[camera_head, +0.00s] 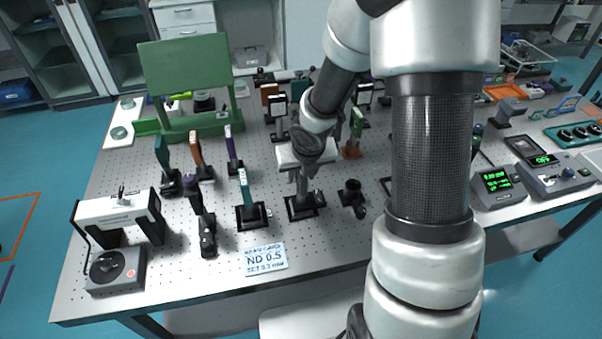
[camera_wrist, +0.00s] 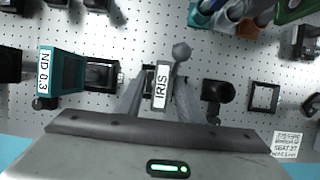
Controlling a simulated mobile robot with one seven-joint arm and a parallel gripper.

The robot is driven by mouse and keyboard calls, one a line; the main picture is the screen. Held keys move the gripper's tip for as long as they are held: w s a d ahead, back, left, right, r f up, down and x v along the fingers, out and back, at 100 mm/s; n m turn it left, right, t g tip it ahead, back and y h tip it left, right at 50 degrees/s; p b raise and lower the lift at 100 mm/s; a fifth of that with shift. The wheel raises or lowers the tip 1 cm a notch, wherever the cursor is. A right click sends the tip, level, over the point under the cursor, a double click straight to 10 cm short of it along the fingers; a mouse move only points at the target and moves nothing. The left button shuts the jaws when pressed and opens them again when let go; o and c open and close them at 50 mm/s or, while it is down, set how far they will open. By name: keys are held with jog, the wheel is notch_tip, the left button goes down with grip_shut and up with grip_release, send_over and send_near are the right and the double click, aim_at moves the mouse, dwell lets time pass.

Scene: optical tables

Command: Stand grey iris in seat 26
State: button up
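The grey iris (camera_wrist: 162,86) carries a white IRIS label and a round-ended lever, and sits between my gripper's two fingers in the wrist view. My gripper (camera_wrist: 162,98) reaches down around it; whether the fingers press on it cannot be told. In the head view my gripper (camera_head: 304,168) is above a black square base (camera_head: 304,207), and the iris is largely hidden there. The number of the seat below cannot be read. A card reading SEAT 27 (camera_wrist: 287,144) lies at the wrist view's right, near an empty black square outline (camera_wrist: 264,97).
A teal ND 0.3 holder (camera_wrist: 62,70) stands close left of my gripper. A short black round mount (camera_wrist: 218,91) stands close right. Several upright optics, a green panel (camera_head: 186,66) and instrument boxes (camera_head: 498,187) occupy the perforated table (camera_head: 222,265).

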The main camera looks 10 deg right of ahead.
jog(key=shift+r, duration=0.1)
jog(key=shift+r+p, duration=0.3)
jog(key=p+v, duration=0.4)
jog(key=v, duration=0.7)
jog(key=shift+s+r, duration=0.2)
jog(key=shift+s, duration=0.05)
